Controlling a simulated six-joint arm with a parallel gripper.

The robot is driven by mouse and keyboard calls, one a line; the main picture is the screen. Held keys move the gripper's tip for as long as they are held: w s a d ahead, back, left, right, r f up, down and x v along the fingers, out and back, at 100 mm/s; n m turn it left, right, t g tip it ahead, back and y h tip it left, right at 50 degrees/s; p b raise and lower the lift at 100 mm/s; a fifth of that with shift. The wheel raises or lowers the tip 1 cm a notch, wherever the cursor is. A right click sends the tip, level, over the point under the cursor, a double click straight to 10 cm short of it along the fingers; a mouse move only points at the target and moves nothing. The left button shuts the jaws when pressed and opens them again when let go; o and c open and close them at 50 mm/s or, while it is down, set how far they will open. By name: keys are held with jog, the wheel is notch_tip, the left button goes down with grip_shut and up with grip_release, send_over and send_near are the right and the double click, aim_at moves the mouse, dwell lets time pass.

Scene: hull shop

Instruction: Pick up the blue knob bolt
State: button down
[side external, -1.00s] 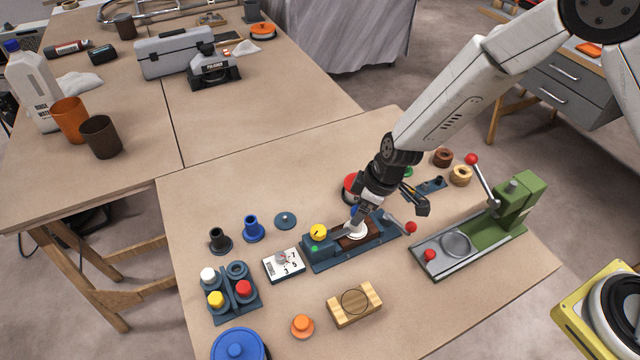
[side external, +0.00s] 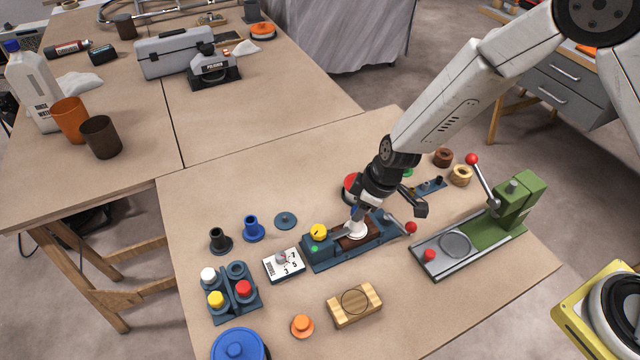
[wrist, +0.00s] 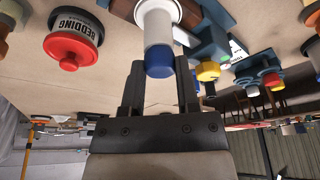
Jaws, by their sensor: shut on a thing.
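The blue knob bolt (wrist: 159,62) shows in the wrist view as a blue round end on a white cylinder, between the tips of my gripper (wrist: 159,75). In the side view my gripper (side external: 356,218) is over the middle of a dark blue fixture (side external: 318,263), closed around the bolt's upper part. The white lower part (side external: 357,232) stands upright on the fixture's brown bed. The fingers and wrist hide most of the blue in the side view. I cannot tell whether the bolt is clear of the bed.
The fixture has a yellow knob (side external: 319,231) and a red-ended lever (side external: 411,228). A green press (side external: 510,215) stands to the right, a wooden block (side external: 354,305) in front. A red-topped can (side external: 351,187) is close behind my wrist. Bare table lies at front right.

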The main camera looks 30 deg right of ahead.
jog(key=shift+r, duration=0.15)
notch_tip(320, 180, up, 10)
dwell(0.9)
jog(key=shift+a, duration=0.1)
dwell(0.4)
